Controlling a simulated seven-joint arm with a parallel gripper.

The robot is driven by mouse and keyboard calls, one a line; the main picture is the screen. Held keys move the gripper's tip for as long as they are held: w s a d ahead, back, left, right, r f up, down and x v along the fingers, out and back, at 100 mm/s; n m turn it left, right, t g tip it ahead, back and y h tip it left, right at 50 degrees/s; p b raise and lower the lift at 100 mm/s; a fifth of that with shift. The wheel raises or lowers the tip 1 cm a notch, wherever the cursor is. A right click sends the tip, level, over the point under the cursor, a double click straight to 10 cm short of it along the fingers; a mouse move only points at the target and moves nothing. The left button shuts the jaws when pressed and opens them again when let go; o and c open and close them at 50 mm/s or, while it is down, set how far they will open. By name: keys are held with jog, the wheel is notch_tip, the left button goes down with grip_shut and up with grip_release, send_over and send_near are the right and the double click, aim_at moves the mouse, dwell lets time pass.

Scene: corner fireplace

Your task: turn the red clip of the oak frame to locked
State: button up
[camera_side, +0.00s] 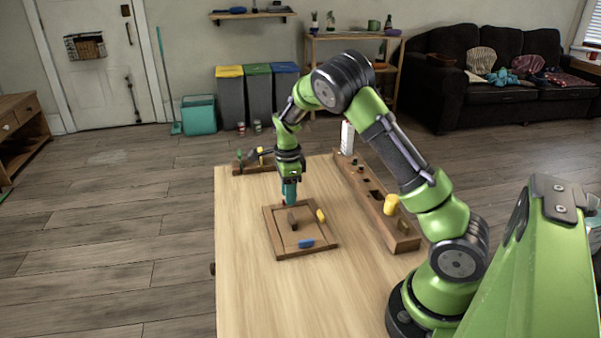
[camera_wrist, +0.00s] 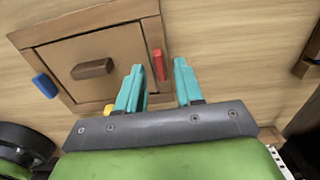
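The oak frame (camera_side: 289,252) lies flat on the table with a brown panel and a dark handle (camera_wrist: 92,68) in its middle. In the wrist view the red clip (camera_wrist: 159,64) lies roughly along one bar of the frame (camera_wrist: 85,20). My gripper (camera_wrist: 159,75) is open, its teal fingers on either side of the red clip in that view. I cannot tell whether they touch it. In the side view my gripper (camera_side: 289,195) points down over the frame's far edge and largely hides the red clip.
A blue clip (camera_side: 306,243) and a yellow clip (camera_side: 320,215) sit on other bars of the frame. A long wooden block with holes (camera_side: 400,232) holds a yellow cylinder (camera_side: 391,204) and a white object (camera_side: 347,137). A small rack (camera_side: 252,168) stands behind. The table's left front is clear.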

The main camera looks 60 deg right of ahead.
jog(key=shift+f, duration=0.6)
grip_shut()
